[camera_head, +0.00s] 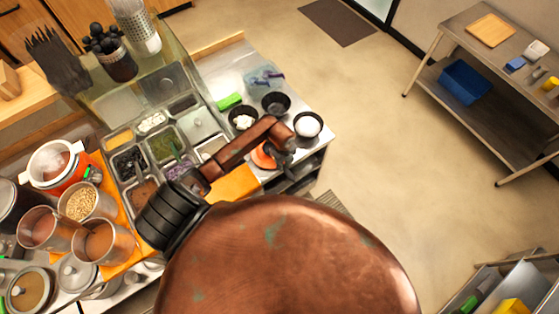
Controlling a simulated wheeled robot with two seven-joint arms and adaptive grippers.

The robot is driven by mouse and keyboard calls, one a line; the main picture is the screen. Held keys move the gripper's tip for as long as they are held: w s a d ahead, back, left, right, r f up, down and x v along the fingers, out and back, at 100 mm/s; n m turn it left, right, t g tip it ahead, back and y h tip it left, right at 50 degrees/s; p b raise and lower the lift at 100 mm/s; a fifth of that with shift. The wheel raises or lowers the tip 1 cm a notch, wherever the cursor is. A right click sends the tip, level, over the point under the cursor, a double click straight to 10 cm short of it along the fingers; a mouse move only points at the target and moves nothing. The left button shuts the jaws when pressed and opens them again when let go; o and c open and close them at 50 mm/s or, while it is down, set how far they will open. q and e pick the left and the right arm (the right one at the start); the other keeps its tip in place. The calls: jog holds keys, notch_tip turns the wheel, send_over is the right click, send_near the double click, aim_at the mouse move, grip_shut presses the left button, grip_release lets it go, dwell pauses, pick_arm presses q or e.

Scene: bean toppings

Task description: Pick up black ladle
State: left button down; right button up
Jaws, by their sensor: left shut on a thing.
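My left gripper (283,154) is at the far end of my copper-coloured arm, over the right end of the counter near the small black bowls. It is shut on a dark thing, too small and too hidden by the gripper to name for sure. Several black utensils with rounded heads stand in a dark holder (119,66) on the glass shelf at the upper left. I cannot tell whether one of them is the black ladle. My right gripper is not in view.
Metal topping trays (163,145) fill the counter's middle. Pots and a steel container of beans (81,203) crowd the left. A white-filled bowl (308,125) stands near the counter's right edge. A steel table (478,98) stands at the right across open floor. My arm covers the lower middle.

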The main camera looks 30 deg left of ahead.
aim_at(284, 166)
pick_arm(q)
jog(key=shift+r, duration=0.1)
jog(key=shift+r, duration=0.25)
notch_tip(284, 166, up, 2)
jog(key=shift+w+r+b, duration=0.1)
jog(key=shift+r+b, duration=0.1)
jog(key=shift+b, duration=0.65)
jog(key=s+d+r+b, duration=0.3)
jog(key=s+d+r, duration=0.2)
jog(key=s+r, duration=0.5)
jog(key=s, duration=0.3)
jog(key=shift+d, duration=0.2)
jog(key=shift+s, duration=0.1)
